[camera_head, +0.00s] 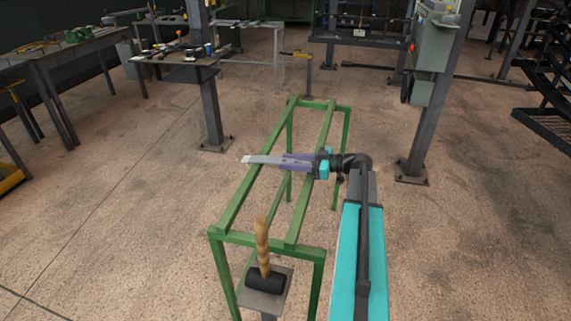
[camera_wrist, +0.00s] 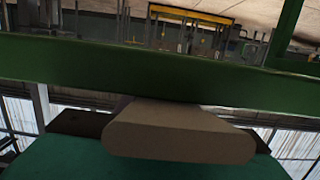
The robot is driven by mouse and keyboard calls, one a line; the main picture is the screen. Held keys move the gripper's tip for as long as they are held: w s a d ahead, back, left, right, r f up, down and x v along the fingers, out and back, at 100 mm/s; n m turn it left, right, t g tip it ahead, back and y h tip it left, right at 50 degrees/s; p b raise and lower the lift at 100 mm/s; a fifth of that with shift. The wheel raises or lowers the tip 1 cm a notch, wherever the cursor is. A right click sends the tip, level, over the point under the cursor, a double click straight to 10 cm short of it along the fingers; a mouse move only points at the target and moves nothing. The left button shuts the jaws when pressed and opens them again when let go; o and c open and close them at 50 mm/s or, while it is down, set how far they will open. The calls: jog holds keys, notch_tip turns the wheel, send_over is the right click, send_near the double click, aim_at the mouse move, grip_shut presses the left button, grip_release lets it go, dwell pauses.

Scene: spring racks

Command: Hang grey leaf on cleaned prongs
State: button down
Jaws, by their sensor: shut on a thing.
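The grey leaf (camera_head: 262,160) is a flat, pale grey bar. My gripper (camera_head: 290,162) is shut on it, and the leaf sticks out to the left, over the green rack (camera_head: 243,202) in the head view. The rack has two long parallel rails on legs; I cannot make out separate prongs on it. In the wrist view a blunt grey-brown end, likely the leaf (camera_wrist: 180,135), shows below a wide green beam (camera_wrist: 130,82). I cannot tell whether the leaf touches the rails.
A black-headed mallet (camera_head: 265,280) with a wooden handle rests on a small plate at the rack's near end. Grey posts (camera_head: 209,110) and (camera_head: 432,110) stand behind on both sides. A workbench (camera_head: 60,55) is at the far left. The floor left of the rack is clear.

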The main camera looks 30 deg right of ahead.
jog(key=shift+r, duration=0.2)
jog(key=shift+r, duration=1)
jog(key=shift+s+r+b, duration=0.4)
jog(key=shift+r, duration=0.25)
jog(key=s+a+r+b, duration=0.1)
jog(key=s, duration=1.4)
jog(key=shift+a+r+b, duration=0.15)
jog(key=shift+r+b, duration=0.1)
jog(key=shift+b, duration=0.05)
jog(key=c, duration=1.9)
grip_release()
jog(key=c, duration=0.5)
jog(key=shift+s, duration=0.2)
